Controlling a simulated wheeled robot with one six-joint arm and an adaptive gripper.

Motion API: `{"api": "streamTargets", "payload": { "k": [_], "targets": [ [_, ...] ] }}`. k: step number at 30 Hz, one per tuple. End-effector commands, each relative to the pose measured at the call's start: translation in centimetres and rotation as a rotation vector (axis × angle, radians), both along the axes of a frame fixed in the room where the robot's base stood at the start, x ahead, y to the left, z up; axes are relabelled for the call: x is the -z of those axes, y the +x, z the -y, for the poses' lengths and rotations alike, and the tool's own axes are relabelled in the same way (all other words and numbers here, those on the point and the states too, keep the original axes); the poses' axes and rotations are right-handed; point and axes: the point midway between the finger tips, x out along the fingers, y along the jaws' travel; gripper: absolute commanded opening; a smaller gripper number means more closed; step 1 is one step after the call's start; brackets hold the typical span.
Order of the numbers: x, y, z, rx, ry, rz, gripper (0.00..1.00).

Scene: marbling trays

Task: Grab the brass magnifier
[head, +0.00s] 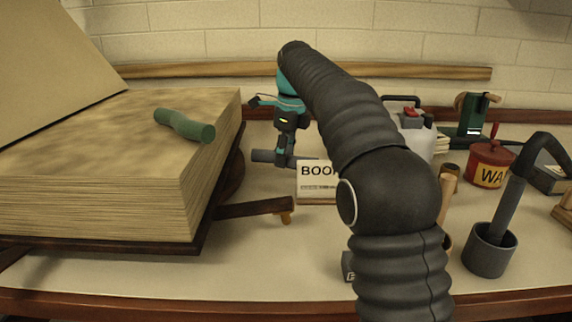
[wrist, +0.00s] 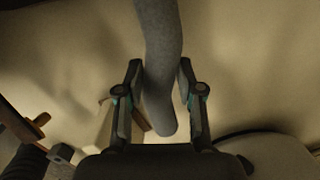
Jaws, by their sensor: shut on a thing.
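My gripper (head: 285,160) is above the table behind the "BOOK" box, right of the big book. It is shut on a grey curved rod (head: 262,156), which sticks out to the left of the fingers in the head view. In the wrist view the rod (wrist: 160,45) runs between the two fingers, its rounded end toward the palm. I cannot make out a brass magnifier in either view.
A large thick book (head: 120,180) with a green curved rod (head: 184,125) on it fills the left. The "BOOK" box (head: 316,182) stands close in front of my gripper. A red tin (head: 488,165) and a grey cup (head: 490,252) stand at right.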

Motion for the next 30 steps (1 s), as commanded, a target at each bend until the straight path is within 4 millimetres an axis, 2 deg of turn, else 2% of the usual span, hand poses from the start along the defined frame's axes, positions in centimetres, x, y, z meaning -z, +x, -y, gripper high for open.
{"api": "streamTargets", "payload": {
  "k": [3, 6, 18, 19, 21, 22, 30],
  "targets": [
    [1.7, -0.1, 0.0, 0.000, 0.000, 0.000, 0.00],
    [2.5, -0.1, 0.0, 0.000, 0.000, 0.000, 0.00],
    [2.9, 0.0, 0.0, 0.000, 0.000, 0.001, 0.00],
    [3.0, 0.0, 0.0, 0.000, 0.000, 0.000, 0.39],
    [2.9, 0.0, 0.0, 0.001, 0.000, 0.000, 0.57],
    [2.9, 0.0, 0.0, 0.001, 0.000, 0.000, 0.62],
    [2.9, 0.0, 0.0, 0.001, 0.000, 0.000, 0.62]
  ]
}}
